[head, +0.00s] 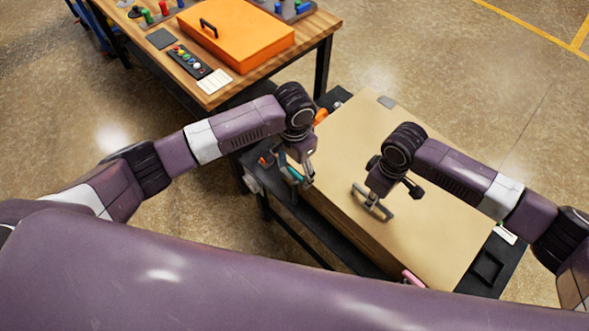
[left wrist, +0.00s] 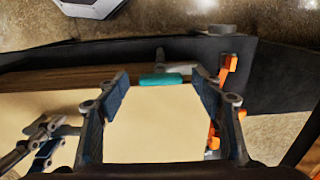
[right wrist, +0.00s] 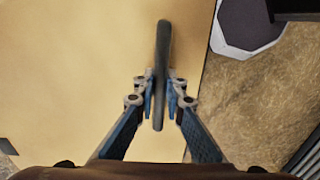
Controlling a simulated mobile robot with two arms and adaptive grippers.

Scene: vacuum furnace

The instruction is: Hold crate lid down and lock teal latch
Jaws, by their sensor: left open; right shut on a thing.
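The crate lid (head: 440,220) is a flat tan board lying level on the crate (head: 350,236). My right gripper (head: 372,204) is shut on the grey bar handle (right wrist: 163,45) on top of the lid. The teal latch (head: 296,173) is at the crate's left edge and also shows in the left wrist view (left wrist: 162,79), lying across the lid's edge. My left gripper (head: 301,180) is open close to the teal latch. In its wrist view the latch lies between and slightly beyond the fingertips (left wrist: 160,86), with gaps on both sides. In the head view the fingers partly hide it.
A pink latch (head: 412,278) sits at the crate's near edge. Orange parts (left wrist: 228,66) lie beside the crate on the dark table (head: 507,262). A wooden workbench (head: 260,75) with an orange case (head: 228,36) stands behind at left. Open floor lies at right.

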